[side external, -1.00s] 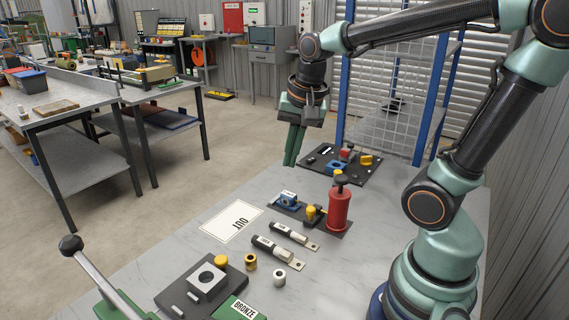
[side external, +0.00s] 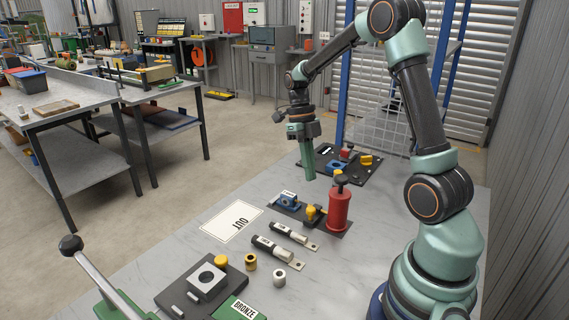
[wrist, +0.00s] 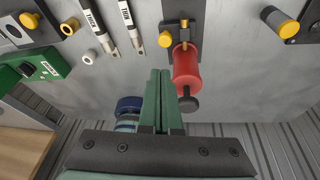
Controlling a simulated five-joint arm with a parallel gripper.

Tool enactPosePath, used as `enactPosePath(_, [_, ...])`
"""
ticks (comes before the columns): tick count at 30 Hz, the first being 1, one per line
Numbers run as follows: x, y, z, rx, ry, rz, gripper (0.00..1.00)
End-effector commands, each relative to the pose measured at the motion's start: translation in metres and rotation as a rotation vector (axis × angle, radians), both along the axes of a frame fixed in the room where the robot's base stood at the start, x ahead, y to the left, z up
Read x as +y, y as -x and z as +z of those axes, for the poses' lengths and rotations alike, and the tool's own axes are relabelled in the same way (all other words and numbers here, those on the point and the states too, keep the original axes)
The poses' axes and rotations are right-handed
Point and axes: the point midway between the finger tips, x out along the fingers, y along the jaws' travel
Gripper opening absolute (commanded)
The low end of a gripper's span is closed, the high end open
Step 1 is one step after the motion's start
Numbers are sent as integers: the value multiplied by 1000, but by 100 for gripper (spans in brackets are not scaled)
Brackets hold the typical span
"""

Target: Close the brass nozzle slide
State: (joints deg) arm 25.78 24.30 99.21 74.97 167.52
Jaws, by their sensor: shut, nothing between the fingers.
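A small dark plate (side external: 287,214) on the bench holds a blue block (side external: 289,197), a yellow knob (side external: 311,212) and a red cylinder (side external: 339,212) with a black top. I cannot tell which part is the brass nozzle slide, or how far open it is. In the wrist view the yellow knob (wrist: 165,39) sits just beside the red cylinder (wrist: 185,68). My gripper (side external: 310,177) hangs pointing down above the bench, behind that plate and apart from it. Its green fingers are together and empty; in the wrist view the fingertips (wrist: 158,72) show left of the red cylinder.
A larger black plate (side external: 368,175) with blue, red and yellow parts lies farther back. An OUT card (side external: 231,221), two dark tools (side external: 276,251), a brass ring (side external: 250,262), a white ring (side external: 280,277) and a dark fixture (side external: 174,292) lie nearer.

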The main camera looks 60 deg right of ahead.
Motion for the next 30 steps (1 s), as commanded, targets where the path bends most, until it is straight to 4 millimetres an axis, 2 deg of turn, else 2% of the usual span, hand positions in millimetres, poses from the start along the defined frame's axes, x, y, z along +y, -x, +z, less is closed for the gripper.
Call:
enactPosePath(7, [0,6,-18,18,5,-42,0])
enactPosePath(15, [4,22,-63,15,2,-41,0])
enactPosePath(21, [6,30,-87,11,1,-40,0])
enactPosePath(30, [7,33,-97,9,2,-40,0])
